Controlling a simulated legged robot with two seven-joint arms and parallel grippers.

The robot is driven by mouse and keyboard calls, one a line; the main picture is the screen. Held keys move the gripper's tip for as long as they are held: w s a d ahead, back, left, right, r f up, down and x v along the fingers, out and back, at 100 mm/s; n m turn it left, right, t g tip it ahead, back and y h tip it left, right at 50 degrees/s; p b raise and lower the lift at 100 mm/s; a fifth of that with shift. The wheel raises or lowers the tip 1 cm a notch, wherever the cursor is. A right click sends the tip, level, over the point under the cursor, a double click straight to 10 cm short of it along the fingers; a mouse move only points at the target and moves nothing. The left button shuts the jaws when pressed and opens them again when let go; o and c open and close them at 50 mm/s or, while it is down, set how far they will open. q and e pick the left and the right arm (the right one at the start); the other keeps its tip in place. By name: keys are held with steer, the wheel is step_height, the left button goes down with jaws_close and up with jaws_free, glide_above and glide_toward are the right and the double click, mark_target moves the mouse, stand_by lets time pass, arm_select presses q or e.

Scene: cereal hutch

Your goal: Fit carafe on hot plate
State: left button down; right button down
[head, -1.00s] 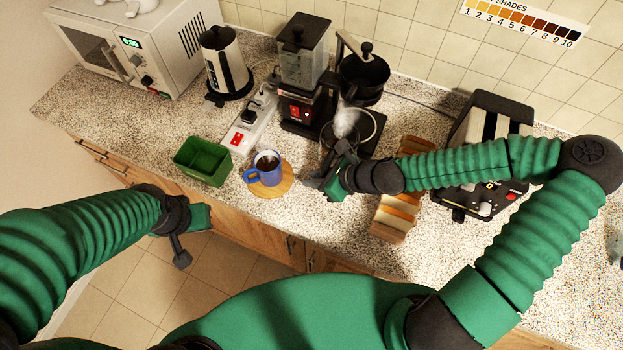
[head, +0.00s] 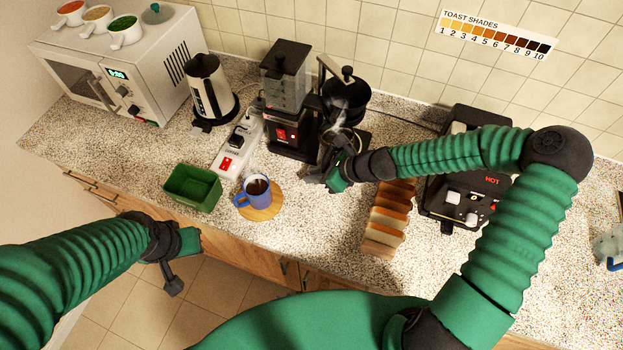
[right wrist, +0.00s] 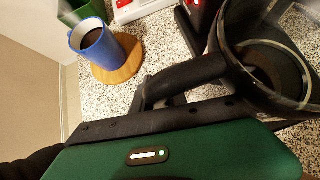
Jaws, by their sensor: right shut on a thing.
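The glass carafe (head: 342,139) has a dark rim and handle, and faint steam shows above it. My right gripper (head: 322,174) is shut on the carafe's handle. The right wrist view shows the carafe (right wrist: 268,70) at upper right and its black handle (right wrist: 190,74) at the jaws. The black coffee maker (head: 287,115) has a lit red switch, with the filter basket (head: 346,96) just behind the carafe. The hot plate (head: 362,140) is mostly hidden by the carafe; I cannot tell whether they touch. My left gripper (head: 184,262) hangs in front of the counter, its jaws unclear.
A blue mug (head: 256,188) of dark drink stands on a round wooden coaster (head: 262,212). A green bin (head: 193,188), a power strip (head: 236,148) and a kettle (head: 211,92) are left. A bread rack (head: 386,222) and toaster (head: 465,175) are right.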

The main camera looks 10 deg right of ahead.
mark_target(318, 161)
steer(key=shift+w+d+r+p, duration=0.15)
steer(key=shift+w+d, duration=0.25)
steer(key=shift+w, duration=0.2)
steer(key=shift+w+d+f+p, duration=0.1)
steer(key=shift+w+d, duration=0.25)
steer(key=shift+w, duration=0.2)
steer(key=shift+w+d+r+p, duration=0.15)
steer(key=shift+w+d, duration=0.25)
steer(key=shift+w, duration=0.2)
steer(key=shift+w+d+f, duration=0.25)
steer(key=shift+w+d, duration=0.4)
steer(key=shift+w, duration=0.3)
steer(key=shift+f, duration=0.35)
steer(key=shift+s+f, duration=0.2)
steer(key=c, duration=1.3)
jaws_free()
steer(key=shift+c, duration=0.2)
steer(key=shift+o, duration=0.4)
steer(key=shift+w+r, duration=0.15)
steer(key=shift+w, duration=0.1)
steer(key=shift+d, duration=0.1)
